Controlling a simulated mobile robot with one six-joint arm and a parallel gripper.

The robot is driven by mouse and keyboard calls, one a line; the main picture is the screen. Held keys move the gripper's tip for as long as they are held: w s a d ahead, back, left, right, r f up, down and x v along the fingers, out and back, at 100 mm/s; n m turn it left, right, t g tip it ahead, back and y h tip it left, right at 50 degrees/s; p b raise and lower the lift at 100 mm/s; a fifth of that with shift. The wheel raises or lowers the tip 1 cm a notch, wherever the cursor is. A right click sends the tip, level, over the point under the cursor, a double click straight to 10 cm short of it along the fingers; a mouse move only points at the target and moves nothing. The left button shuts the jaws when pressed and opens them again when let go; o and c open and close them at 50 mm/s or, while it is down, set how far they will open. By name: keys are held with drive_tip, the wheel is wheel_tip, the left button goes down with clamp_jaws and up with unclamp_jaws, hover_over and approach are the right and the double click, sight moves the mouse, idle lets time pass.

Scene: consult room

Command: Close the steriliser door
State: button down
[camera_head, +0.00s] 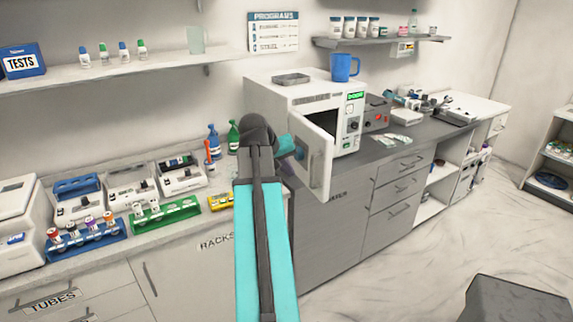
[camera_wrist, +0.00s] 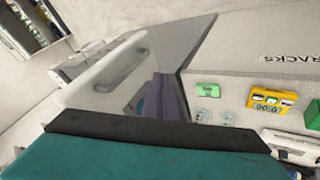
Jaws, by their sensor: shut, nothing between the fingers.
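The steriliser (camera_head: 285,97) is a white box on the grey counter with a green display and knobs on its front right. Its door (camera_head: 318,165) stands wide open, swung out toward me past the counter edge, with a handle on its face. The door also shows in the wrist view (camera_wrist: 104,78), with its handle beyond my fingers. My gripper (camera_head: 289,165) is shut and empty, beside the door's left side in the head view. It also shows in the wrist view (camera_wrist: 163,92), where it overlaps the door's edge. I cannot tell whether it touches the door.
A metal tray (camera_head: 291,78) and a blue mug (camera_head: 344,67) stand on the steriliser. Green and blue bottles (camera_head: 233,136) and tube racks (camera_head: 165,213) stand on the left counter. A grey-topped block (camera_head: 512,300) is at the lower right. The floor right of the drawers is clear.

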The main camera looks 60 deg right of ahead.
drive_tip(key=s+d+f+p, duration=0.2)
drive_tip(key=s+d+f, duration=0.1)
drive_tip(key=d, duration=0.1)
drive_tip(key=shift+s+d+p, duration=0.25)
drive_tip(key=shift+d+p, duration=0.05)
drive_tip(key=shift+d, duration=0.05)
idle(0.3)
